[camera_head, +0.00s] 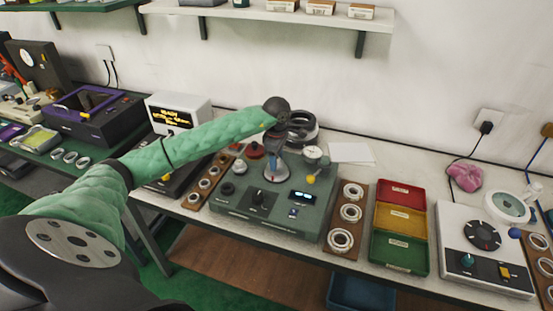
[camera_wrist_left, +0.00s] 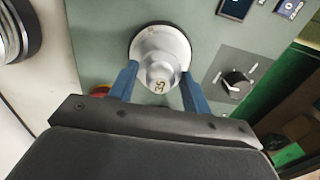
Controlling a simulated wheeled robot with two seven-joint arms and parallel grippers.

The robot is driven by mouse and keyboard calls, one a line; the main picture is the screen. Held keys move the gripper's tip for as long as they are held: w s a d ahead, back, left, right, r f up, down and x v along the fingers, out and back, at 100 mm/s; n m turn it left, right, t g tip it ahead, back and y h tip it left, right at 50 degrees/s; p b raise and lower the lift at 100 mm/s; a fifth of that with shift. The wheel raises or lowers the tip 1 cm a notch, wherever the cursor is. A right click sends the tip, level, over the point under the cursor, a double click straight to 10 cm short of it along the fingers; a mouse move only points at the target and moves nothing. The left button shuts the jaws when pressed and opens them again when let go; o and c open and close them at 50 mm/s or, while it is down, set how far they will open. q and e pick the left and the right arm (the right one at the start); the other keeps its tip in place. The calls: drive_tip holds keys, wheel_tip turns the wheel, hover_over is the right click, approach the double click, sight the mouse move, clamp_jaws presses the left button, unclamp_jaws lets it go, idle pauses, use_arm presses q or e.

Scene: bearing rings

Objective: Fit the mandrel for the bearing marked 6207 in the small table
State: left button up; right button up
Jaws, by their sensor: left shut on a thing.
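A silver mandrel with a wide round flange and a narrower end marked 35 (camera_wrist_left: 160,66) is between the two blue fingers of my left gripper (camera_wrist_left: 160,92) in the left wrist view. The gripper is shut on it. In the head view my left gripper (camera_head: 274,160) points down over the grey-green machine (camera_head: 240,208), with the mandrel (camera_head: 274,174) at its fingertips. The mandrel is over the machine's top; I cannot tell whether it touches or is seated. The small table under it is hidden. My right gripper is not in view.
A dial gauge (camera_head: 313,153) stands close right of the gripper, and a red knob (camera_head: 254,151) close left. Wooden boards with bearing rings flank the machine, the right one (camera_head: 346,232) beside red, yellow and green trays (camera_head: 399,266).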

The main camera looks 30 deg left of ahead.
use_arm(q)
drive_tip(key=shift+f+b, duration=0.5)
drive_tip(key=shift+f, duration=0.1)
drive_tip(key=shift+f+b, duration=0.1)
drive_tip(key=shift+b, duration=0.7)
idle(0.9)
drive_tip(key=o, duration=1.3)
drive_tip(key=shift+r+b, duration=1.3)
drive_tip(key=shift+r, duration=2.6)
